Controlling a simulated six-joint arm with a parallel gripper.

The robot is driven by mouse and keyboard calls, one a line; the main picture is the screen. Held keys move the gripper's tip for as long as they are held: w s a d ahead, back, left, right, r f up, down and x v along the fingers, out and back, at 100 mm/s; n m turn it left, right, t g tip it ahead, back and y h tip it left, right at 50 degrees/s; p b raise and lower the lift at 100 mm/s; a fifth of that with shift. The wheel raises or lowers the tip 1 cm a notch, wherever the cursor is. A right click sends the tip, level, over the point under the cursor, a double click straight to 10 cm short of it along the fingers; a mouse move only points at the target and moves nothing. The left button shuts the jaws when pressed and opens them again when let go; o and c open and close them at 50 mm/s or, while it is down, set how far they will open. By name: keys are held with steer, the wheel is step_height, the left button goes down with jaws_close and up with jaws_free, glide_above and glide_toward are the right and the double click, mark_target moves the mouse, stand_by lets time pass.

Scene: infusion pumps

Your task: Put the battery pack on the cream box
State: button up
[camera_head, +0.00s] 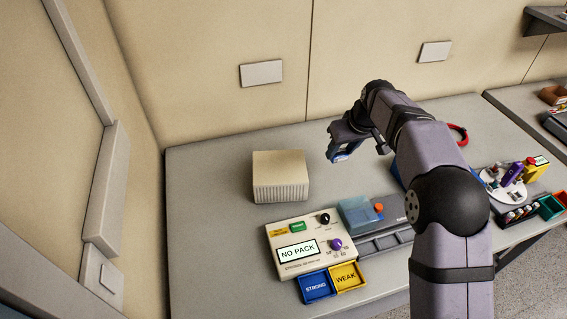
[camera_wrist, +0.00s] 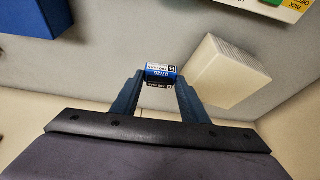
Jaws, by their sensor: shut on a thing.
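The battery pack (camera_wrist: 162,74) is small, blue and black with white print. In the wrist view it sits between the tips of my gripper (camera_wrist: 160,80), which is shut on it. In the head view my gripper (camera_head: 342,153) hangs above the table, to the right of the cream box and higher in the picture; the pack cannot be made out clearly there. The cream box (camera_head: 280,177) stands on the grey table near the back wall, with ribbed sides and a bare flat top. It also shows in the wrist view (camera_wrist: 222,72), right of the pack and apart from it.
A tester reading "NO PACK" (camera_head: 297,252) stands in front of the cream box. Blue "STRONG" (camera_head: 315,287) and yellow "WEAK" (camera_head: 347,277) trays lie before it. A clear blue block (camera_head: 356,214) stands to its right. The table left of the cream box (camera_head: 205,185) is clear.

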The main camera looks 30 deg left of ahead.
steer(key=s+a+r+n+p, duration=0.1)
steer(key=s+a+r, duration=0.1)
steer(key=s+a, duration=0.15)
steer(key=s+a+r+n, duration=0.1)
steer(key=s+a+r, duration=0.2)
steer(key=a, duration=0.2)
step_height(320, 180, up, 3)
steer(key=n+g+p, duration=0.1)
glide_above(284, 178)
steer(key=s+a, duration=0.1)
steer(key=shift+s+d+f+m+t, duration=0.1)
steer(key=shift+d+f+m+t, duration=0.15)
steer(key=shift+d+m, duration=0.5)
steer(key=shift+s+d+f+m+t, duration=0.1)
steer(key=shift+d+f+m+t, duration=0.25)
steer(key=shift+m, duration=0.6)
steer(key=shift+w, duration=0.1)
steer(key=shift+f+p, duration=1.6)
steer(key=shift+f, duration=3.35)
